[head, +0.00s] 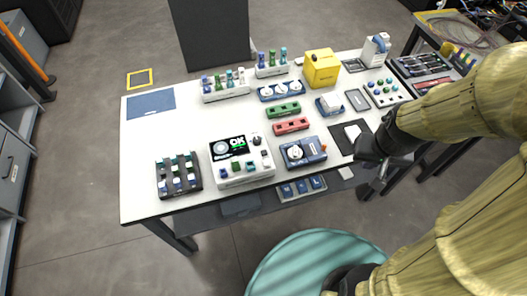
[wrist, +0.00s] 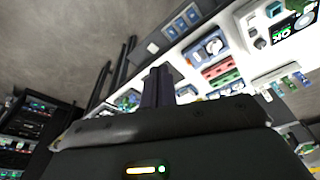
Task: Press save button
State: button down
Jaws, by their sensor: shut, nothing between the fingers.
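A white splicer-like device (head: 236,181) stands near the front edge of the white table. Its dark screen (head: 232,145) shows "OK" in white and green, and several small coloured buttons (head: 236,168) line its front. Which one is save is too small to tell. The device also shows at the upper right of the wrist view, with its screen (wrist: 293,40) partly cut off. My gripper (head: 372,172) is at the table's right front, well right of the device and apart from it. In the wrist view its dark fingers (wrist: 158,85) are together and hold nothing.
A blue unit (head: 303,153) with a white dial stands between the device and my gripper. Red (head: 291,125) and green (head: 284,110) blocks lie behind. A dark rack (head: 178,177) stands left of the device.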

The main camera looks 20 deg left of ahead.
jog(key=w+a+f+n+h+p, duration=0.2)
jog(key=w+a+f+n+p, duration=0.1)
jog(key=w+a+f+n, duration=0.3)
jog(key=n+t+h+p, duration=0.2)
jog(key=n+t+p, duration=0.4)
jog(key=n, duration=1)
send_over(262, 154)
notch_tip(262, 154, down, 7)
jog(key=shift+r, duration=0.2)
jog(key=shift+s, duration=0.1)
jog(key=shift+f+b, duration=3.2)
jog(key=shift+f, duration=1.2)
jog(key=shift+f+b, duration=0.35)
jog(key=shift+f, duration=0.05)
